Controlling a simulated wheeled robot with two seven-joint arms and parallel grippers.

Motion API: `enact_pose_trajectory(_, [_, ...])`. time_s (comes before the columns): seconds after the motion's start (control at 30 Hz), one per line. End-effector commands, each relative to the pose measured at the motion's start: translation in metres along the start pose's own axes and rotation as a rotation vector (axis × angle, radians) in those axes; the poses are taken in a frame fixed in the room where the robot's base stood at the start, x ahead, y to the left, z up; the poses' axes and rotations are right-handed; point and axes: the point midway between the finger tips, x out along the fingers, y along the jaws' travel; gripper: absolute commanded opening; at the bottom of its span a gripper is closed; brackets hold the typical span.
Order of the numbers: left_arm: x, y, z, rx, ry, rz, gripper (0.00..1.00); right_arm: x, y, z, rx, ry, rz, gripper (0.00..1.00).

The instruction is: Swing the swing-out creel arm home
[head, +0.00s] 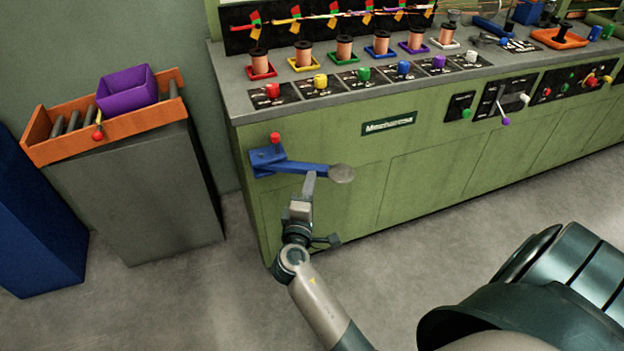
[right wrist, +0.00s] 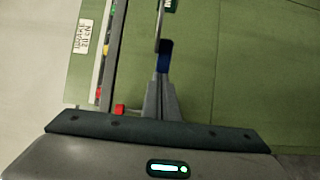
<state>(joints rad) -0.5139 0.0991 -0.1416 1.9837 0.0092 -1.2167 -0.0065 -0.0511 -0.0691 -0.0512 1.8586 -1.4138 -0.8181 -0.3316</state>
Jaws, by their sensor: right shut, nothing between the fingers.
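The blue swing-out creel arm (head: 300,168) is mounted on a blue bracket (head: 262,157) at the left end of the green machine's front. It points right, along the front, and ends in a grey disc (head: 342,174). A red knob (head: 275,139) stands on the bracket. My right gripper (head: 309,176) is shut and empty, its fingertips at the arm's near edge; I cannot tell whether they touch. In the right wrist view the closed fingers (right wrist: 160,88) point at the blue arm (right wrist: 163,59), with the red knob (right wrist: 120,109) at their left. My left gripper is out of view.
The green machine (head: 400,160) carries several spools and coloured knobs on its grey top (head: 225,75). At the left, a purple bin (head: 127,92) sits on an orange roller tray (head: 55,152) over a grey cabinet (head: 140,195). The floor (head: 190,300) before the machine is clear.

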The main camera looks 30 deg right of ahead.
Motion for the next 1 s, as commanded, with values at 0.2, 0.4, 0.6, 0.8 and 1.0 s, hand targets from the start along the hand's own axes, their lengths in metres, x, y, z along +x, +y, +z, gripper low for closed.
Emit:
enact_pose_trajectory(0.2, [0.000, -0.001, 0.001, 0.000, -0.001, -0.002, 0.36, -0.001, 0.000, 0.000, 0.000, 0.000, 0.000, 0.00])
enact_pose_trajectory(0.4, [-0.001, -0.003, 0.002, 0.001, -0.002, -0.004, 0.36, -0.001, 0.000, 0.000, 0.000, 0.001, 0.000, 0.00])
enact_pose_trajectory(0.6, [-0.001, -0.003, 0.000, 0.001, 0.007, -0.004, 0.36, 0.004, 0.001, 0.002, 0.000, 0.026, 0.000, 0.00])
enact_pose_trajectory(0.8, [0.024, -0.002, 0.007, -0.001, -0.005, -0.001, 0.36, 0.015, 0.002, 0.006, -0.003, 0.101, 0.001, 0.00])
enact_pose_trajectory(1.0, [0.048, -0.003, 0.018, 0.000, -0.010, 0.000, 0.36, 0.034, 0.004, 0.010, -0.004, 0.225, 0.003, 0.00])
